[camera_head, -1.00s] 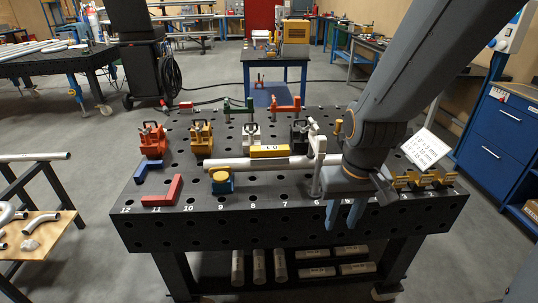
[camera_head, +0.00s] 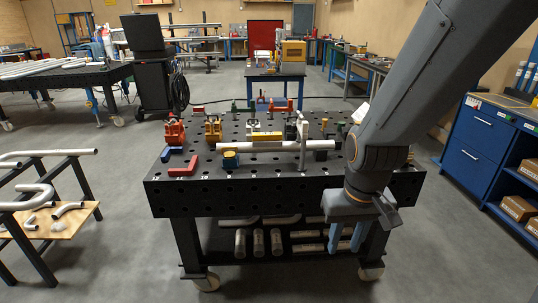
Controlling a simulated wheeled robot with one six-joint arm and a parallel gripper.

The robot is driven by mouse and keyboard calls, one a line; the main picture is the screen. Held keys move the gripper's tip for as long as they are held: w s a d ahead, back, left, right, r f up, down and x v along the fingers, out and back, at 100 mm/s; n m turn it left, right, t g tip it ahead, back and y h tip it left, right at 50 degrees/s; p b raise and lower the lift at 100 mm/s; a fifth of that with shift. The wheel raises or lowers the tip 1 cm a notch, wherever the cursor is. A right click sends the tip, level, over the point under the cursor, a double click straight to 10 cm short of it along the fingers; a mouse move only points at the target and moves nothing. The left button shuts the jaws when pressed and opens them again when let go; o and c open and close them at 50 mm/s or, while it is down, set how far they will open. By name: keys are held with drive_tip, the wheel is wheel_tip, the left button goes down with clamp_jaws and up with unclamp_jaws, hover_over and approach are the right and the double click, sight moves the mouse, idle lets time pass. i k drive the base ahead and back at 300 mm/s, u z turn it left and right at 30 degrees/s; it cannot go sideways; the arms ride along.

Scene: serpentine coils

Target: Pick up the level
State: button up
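The level looks to be the yellow bar (camera_head: 266,137) lying along the top of a light grey pipe (camera_head: 250,147) on the black perforated table (camera_head: 235,197). My gripper (camera_head: 346,246) points down in front of the table's front edge, right of and nearer than the yellow bar, well apart from it. Its two bluish fingers show a gap, with nothing seen between them. My arm covers the table's right part.
A grey upright clamp (camera_head: 303,140) stands at the pipe, right of the bar. A blue and yellow support (camera_head: 230,160) and a red angle piece (camera_head: 184,167) are at the left front. Blue drawers (camera_head: 487,145) stand at right. Floor in front is clear.

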sight(274, 139)
drive_tip(key=z, duration=0.75)
drive_tip(key=k, duration=0.1)
drive_tip(key=u, duration=1.5)
drive_tip(key=i, duration=0.65)
drive_tip(key=z, duration=0.5)
drive_tip(key=i, duration=1.2)
drive_tip(key=z, duration=0.25)
